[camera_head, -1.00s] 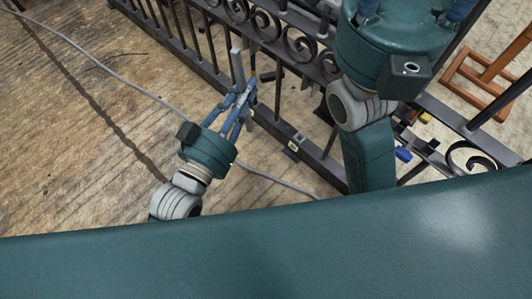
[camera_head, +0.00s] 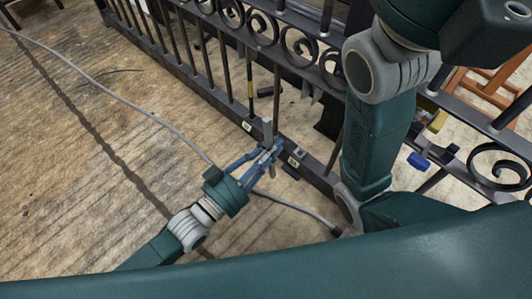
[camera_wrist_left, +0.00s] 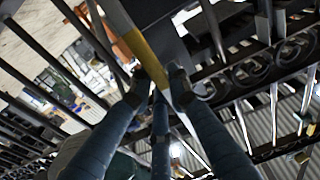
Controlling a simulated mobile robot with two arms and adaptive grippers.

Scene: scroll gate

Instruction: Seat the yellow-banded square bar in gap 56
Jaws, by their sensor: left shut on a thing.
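The square bar (camera_wrist_left: 138,42) shows in the left wrist view as a light grey bar with a yellow band just beyond my fingertips. My left gripper (camera_head: 268,152) is shut on it and holds it at the near side of the gate's lower rail; the wrist view shows the fingers (camera_wrist_left: 165,90) closed around it. In the head view the held bar (camera_head: 267,130) is a short grey piece, nearly upright, its band hidden. Whether it touches the rail I cannot tell. Small tags (camera_head: 295,161) sit on the lower rail (camera_head: 222,103); their numbers are unreadable, so gap 56 cannot be identified. My right fingers are out of view.
Another yellow-banded bar (camera_head: 250,88), dark, stands in the gate. A dark cylinder (camera_head: 268,92) lies behind the rail. A grey cable (camera_head: 140,107) crosses the wooden floor. My right arm blocks part of the gate on the right. Floor on the left is mostly clear.

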